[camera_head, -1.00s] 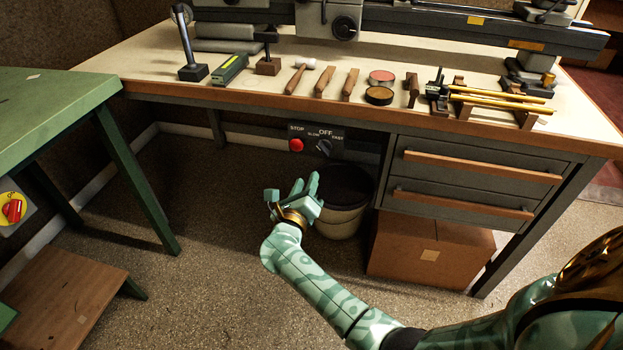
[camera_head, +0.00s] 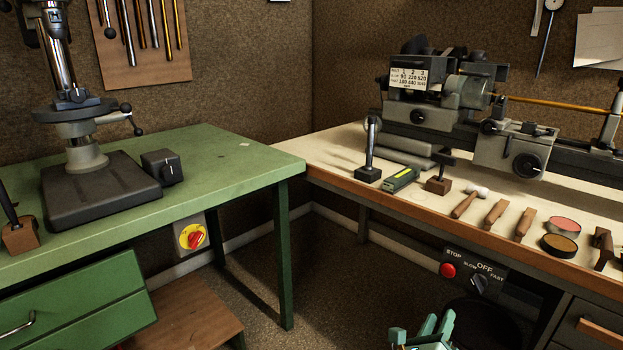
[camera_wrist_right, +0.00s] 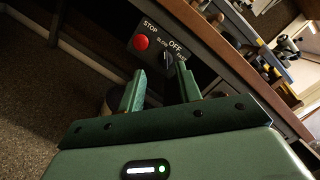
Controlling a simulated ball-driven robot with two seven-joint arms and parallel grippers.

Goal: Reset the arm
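My right gripper (camera_head: 428,333) shows at the bottom edge of the head view, below the front of the lathe bench. Its green fingers also show in the right wrist view (camera_wrist_right: 161,90), spread apart with nothing between them. Beyond the fingers is the control panel (camera_wrist_right: 165,45) with a red stop button (camera_wrist_right: 141,42) and a dark rotary knob (camera_wrist_right: 168,62). The panel (camera_head: 474,275) also shows in the head view under the bench edge. The right gripper is apart from it in the head view. My left gripper is not in view.
A green table (camera_head: 225,160) with a drill press (camera_head: 85,150) stands left, with a red knob switch (camera_head: 194,237) below. A wooden step (camera_head: 195,315) and a dark bin (camera_head: 478,325) stand below.

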